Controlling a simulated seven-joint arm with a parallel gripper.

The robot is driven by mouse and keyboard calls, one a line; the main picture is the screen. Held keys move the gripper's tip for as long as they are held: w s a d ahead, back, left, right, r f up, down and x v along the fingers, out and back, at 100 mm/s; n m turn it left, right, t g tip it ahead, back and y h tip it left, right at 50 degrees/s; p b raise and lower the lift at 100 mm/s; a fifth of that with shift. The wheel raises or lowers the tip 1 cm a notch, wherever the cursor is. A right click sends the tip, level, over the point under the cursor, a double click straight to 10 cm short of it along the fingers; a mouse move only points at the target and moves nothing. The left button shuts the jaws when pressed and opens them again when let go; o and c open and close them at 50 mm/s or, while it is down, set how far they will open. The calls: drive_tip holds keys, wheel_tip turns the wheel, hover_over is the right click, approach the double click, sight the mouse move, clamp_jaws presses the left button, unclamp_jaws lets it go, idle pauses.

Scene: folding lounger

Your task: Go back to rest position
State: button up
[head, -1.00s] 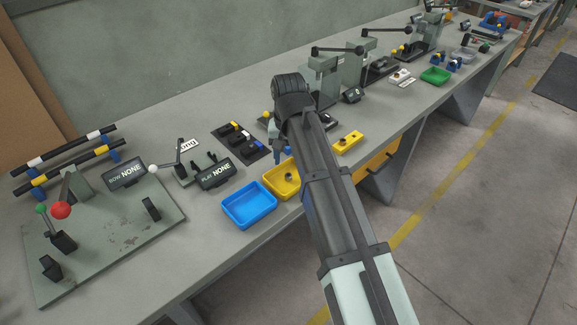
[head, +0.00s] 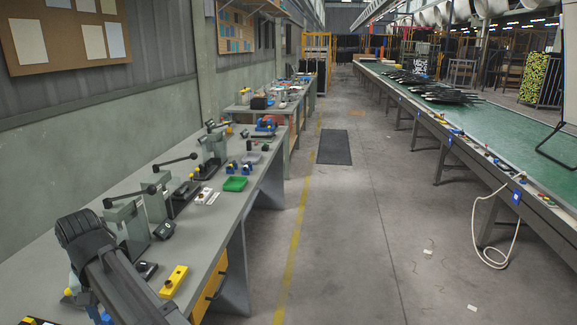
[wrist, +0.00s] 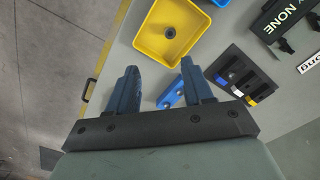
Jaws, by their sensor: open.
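My gripper (wrist: 162,85) is in the wrist view with its two dark blue fingers spread apart and nothing between them. It hangs above the grey workbench (wrist: 150,18). A small blue part (wrist: 171,96) lies on the bench, seen beside the right finger. In the head view my arm crosses the lower left over the bench, and the fingers are mostly hidden behind it.
A yellow tray (wrist: 185,52) with a small round dark thing in it sits near a black holder (wrist: 240,75). In the head view, presses, a green tray (head: 235,184) and a yellow box (head: 173,281) stand along the bench.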

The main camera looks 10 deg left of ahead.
drive_tip(key=w+d+f+m, duration=0.2)
drive_tip(key=w+d+f, duration=0.75)
drive_tip(key=d, duration=0.25)
drive_tip(key=w+d+f+m, duration=0.2)
drive_tip(key=w+d+f, duration=0.75)
drive_tip(key=d, duration=0.35)
drive_tip(key=w+d+f+m, duration=0.1)
drive_tip(key=d+f, duration=0.3)
drive_tip(key=d, duration=0.4)
drive_tip(key=w+d+f+m, duration=0.1)
drive_tip(key=w+d+f, duration=0.1)
drive_tip(key=d+f, duration=0.45)
drive_tip(key=s+d+f+m, duration=0.1)
drive_tip(key=s+d+f, duration=0.15)
drive_tip(key=d, duration=0.55)
drive_tip(key=s+d+f+m, duration=0.1)
drive_tip(key=s+d+f, duration=0.1)
drive_tip(key=d+f, duration=0.35)
drive_tip(key=s+d+f+m, duration=0.1)
drive_tip(key=s+d, duration=0.1)
drive_tip(key=d, duration=0.8)
drive_tip(key=s+f+g, duration=0.3)
drive_tip(key=s+f, duration=0.7)
drive_tip(key=s, duration=0.4)
drive_tip(key=s+f+g, duration=0.3)
drive_tip(key=s+f, duration=0.7)
drive_tip(key=s, duration=0.5)
drive_tip(key=shift+a+g, duration=0.25)
drive_tip(key=shift+g, duration=0.15)
